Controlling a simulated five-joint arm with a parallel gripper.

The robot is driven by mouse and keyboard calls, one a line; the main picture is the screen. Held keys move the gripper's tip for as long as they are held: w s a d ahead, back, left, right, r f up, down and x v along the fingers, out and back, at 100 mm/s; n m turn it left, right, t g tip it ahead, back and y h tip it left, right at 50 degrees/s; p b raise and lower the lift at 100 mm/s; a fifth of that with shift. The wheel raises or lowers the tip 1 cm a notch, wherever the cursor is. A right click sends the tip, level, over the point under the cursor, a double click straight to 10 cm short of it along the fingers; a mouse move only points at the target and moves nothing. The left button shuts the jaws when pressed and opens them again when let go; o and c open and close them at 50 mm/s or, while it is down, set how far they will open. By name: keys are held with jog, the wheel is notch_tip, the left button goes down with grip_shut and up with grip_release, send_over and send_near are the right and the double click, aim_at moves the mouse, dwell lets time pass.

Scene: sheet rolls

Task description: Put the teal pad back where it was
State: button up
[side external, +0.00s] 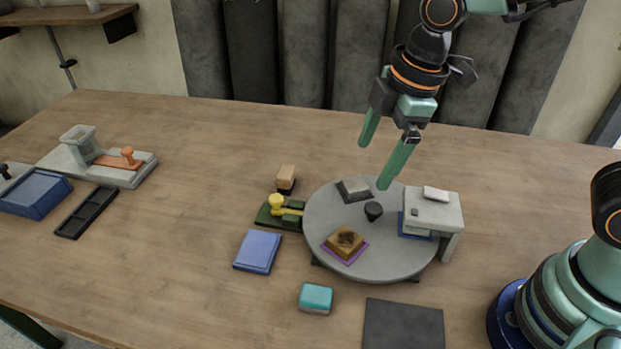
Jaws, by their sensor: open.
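The teal pad (316,298), a small rounded block with a lighter top, lies on the wooden table in front of the round grey turntable (390,265), apart from it. My gripper (376,164) is open and empty, with its two green fingers pointing down above the back part of the turntable. The pad is well in front of my gripper and to its left. Which spot the pad came from cannot be told from this picture.
The turntable carries a grey block (353,190), a dark knob (373,211), a brown block on a purple sheet (345,244) and a white bridge-like stand (433,210). A blue pad (257,251), a green-yellow device (279,212) and a dark mat (403,325) lie nearby.

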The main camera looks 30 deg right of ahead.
jog(key=s+d+r+m+t, duration=0.1)
jog(key=d+r+m, duration=0.1)
jog(key=d+m, duration=0.4)
jog(key=s+d+r+m+t+h, duration=0.1)
jog(key=d+r+m+t, duration=0.1)
jog(key=d+m, duration=0.5)
jog(key=shift+s+r+m, duration=0.15)
jog(key=shift+s+m, duration=0.1)
jog(key=shift+m, duration=0.25)
